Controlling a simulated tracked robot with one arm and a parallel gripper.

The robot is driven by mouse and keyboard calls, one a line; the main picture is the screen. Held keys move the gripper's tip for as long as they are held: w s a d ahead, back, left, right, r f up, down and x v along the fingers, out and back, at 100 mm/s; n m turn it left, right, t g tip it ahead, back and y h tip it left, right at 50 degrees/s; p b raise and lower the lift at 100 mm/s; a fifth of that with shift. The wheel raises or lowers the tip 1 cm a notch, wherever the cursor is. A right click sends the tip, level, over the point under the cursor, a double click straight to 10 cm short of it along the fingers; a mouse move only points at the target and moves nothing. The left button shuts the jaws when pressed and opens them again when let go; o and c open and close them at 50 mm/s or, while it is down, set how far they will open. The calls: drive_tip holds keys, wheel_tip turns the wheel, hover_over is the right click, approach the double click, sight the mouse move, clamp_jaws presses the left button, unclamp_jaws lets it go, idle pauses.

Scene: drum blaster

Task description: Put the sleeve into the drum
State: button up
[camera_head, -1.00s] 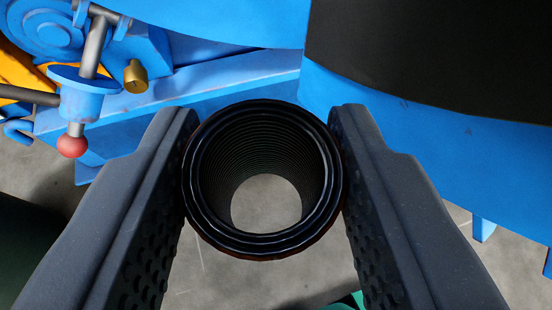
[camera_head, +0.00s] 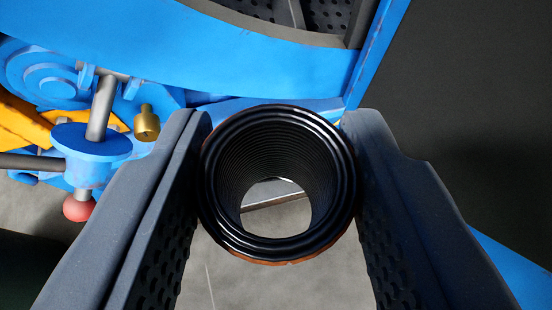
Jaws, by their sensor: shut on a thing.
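The sleeve (camera_head: 340,190) is a black, ribbed, hollow cylinder with an orange-brown edge low on its outside. My gripper (camera_head: 278,185) is shut on it, one dark, studded finger on each side. I look down through its bore and see grey floor and a pale edge below. The blue drum machine (camera_head: 250,55) is beyond the sleeve at the top. Part of a dark perforated interior (camera_head: 325,14) shows at the top, behind the curved blue rim. The sleeve is apart from that interior in the picture.
A large dark panel (camera_head: 460,110) fills the right side. At left are a blue fitting with a rod and red ball knob (camera_head: 78,208), a brass knob (camera_head: 146,124) and yellow parts (camera_head: 25,125). Grey floor (camera_head: 205,275) is clear below.

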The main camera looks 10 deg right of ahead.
drive_tip(key=w+b, duration=1)
drive_tip(key=b, duration=0.7)
drive_tip(key=shift+w+f, duration=0.25)
drive_tip(key=shift+w, duration=0.05)
drive_tip(key=w+b, duration=0.1)
drive_tip(key=w, duration=1.4)
drive_tip(key=shift+r, duration=0.3)
drive_tip(key=o, duration=1.2)
